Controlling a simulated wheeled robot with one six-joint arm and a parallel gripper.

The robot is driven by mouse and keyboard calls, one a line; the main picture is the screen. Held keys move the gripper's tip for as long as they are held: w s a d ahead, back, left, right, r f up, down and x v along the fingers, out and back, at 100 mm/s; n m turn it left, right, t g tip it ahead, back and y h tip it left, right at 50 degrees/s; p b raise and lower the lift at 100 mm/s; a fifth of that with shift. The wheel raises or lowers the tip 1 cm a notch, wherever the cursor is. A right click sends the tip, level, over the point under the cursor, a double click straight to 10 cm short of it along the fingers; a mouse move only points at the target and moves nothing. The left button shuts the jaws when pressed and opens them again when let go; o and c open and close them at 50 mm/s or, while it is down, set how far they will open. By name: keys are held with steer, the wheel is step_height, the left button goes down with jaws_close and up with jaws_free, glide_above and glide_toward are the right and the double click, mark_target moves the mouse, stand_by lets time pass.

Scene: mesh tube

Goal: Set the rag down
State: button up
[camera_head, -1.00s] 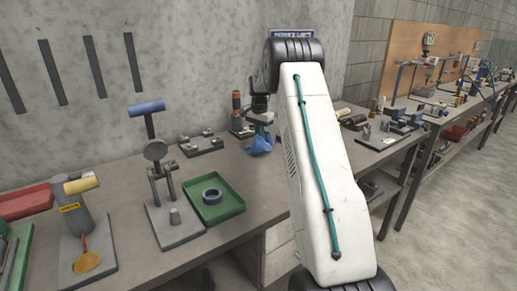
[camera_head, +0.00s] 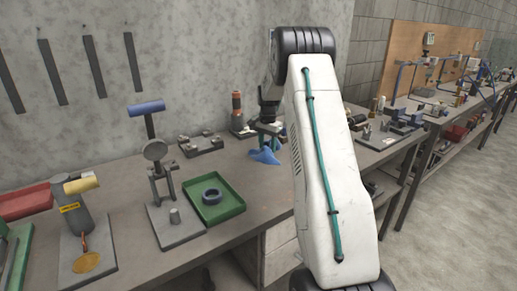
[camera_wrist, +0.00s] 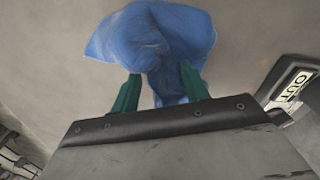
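The blue rag (camera_head: 264,156) lies crumpled on the grey workbench top (camera_head: 232,165), with a raised fold under my gripper. In the wrist view the rag (camera_wrist: 150,38) spreads beyond the fingertips, and a fold of it stands between them. My gripper (camera_wrist: 160,83) has its two green fingers well apart, with a gap beside the left finger; the right finger overlaps the rag's edge. In the head view my gripper (camera_head: 268,134) is just above the rag, partly hidden by my arm.
A green tray (camera_head: 232,208) holding a dark ring stands left of the rag. Behind are a grey fixture plate (camera_head: 201,144) and an orange-topped post (camera_head: 237,112). A black block marked "OUT" (camera_wrist: 290,85) is near my gripper at right.

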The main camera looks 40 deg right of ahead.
steer(key=shift+s+r+p, duration=0.25)
steer(key=shift+s+r, duration=0.05)
steer(key=shift+r, duration=0.4)
steer(key=shift+s+r+p, duration=0.25)
steer(key=shift+r, duration=0.4)
steer(key=s+r, duration=0.3)
steer(key=r, duration=0.4)
steer(key=shift+r, duration=0.2)
steer(key=shift+d+f, duration=0.1)
steer(key=c, duration=0.8)
steer(key=w, duration=0.1)
steer(key=w+d+f, duration=0.1)
steer(key=w+d+b, duration=0.1)
steer(key=w, duration=0.1)
steer(key=shift+w+d+f, duration=0.1)
steer(key=shift+f, duration=0.25)
jaws_close()
steer(key=shift+f, duration=1.35)
